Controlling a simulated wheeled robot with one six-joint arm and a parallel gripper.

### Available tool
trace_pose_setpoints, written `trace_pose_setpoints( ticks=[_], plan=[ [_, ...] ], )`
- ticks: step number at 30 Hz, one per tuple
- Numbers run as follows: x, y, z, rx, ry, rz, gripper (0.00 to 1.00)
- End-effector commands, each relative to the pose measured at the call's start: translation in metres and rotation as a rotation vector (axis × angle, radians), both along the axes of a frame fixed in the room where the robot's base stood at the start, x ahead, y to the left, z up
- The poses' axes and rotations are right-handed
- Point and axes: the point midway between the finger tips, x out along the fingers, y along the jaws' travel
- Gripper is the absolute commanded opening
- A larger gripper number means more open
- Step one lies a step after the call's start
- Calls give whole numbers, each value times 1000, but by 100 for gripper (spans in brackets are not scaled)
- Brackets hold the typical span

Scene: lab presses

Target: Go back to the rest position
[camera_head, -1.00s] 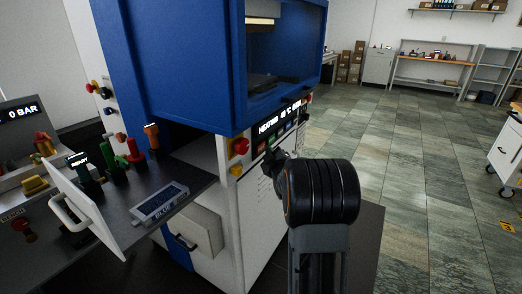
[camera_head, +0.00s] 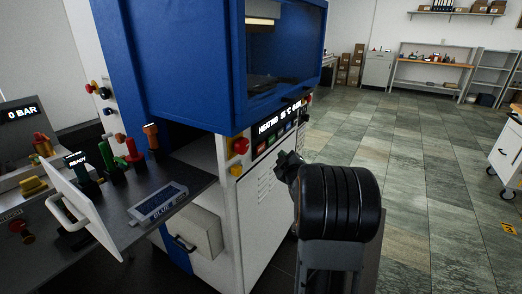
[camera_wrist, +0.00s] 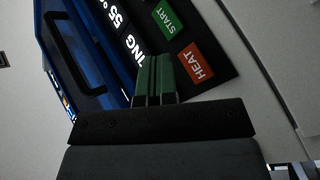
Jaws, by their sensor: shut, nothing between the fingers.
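My gripper (camera_wrist: 153,80) is shut and empty in the wrist view, its two fingers side by side. They point at the press's control panel, in front of the green START button (camera_wrist: 167,16) and the orange-red HEAT button (camera_wrist: 196,63). The gap to the panel is hard to judge. The panel display (camera_head: 280,128) reads HEATING with a temperature, 55 in the wrist view.
Left of the press are a dark shelf with coloured levers (camera_head: 134,152), a white handled panel (camera_head: 84,215) and a 0 BAR display (camera_head: 22,112). Open tiled floor (camera_head: 410,170) lies to the right. A white wheeled cabinet (camera_head: 508,150) stands at the right edge.

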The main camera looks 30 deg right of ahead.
Motion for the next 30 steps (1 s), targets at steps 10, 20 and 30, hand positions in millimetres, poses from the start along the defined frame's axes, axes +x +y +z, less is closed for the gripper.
trace_pose_setpoints(
  ticks=[10,20,30],
  plan=[
    [0,0,0,0,0,0,0],
    [0,0,0,1,0,0,0],
    [-30,-14,-80,367,319,-196,0]
  ],
)
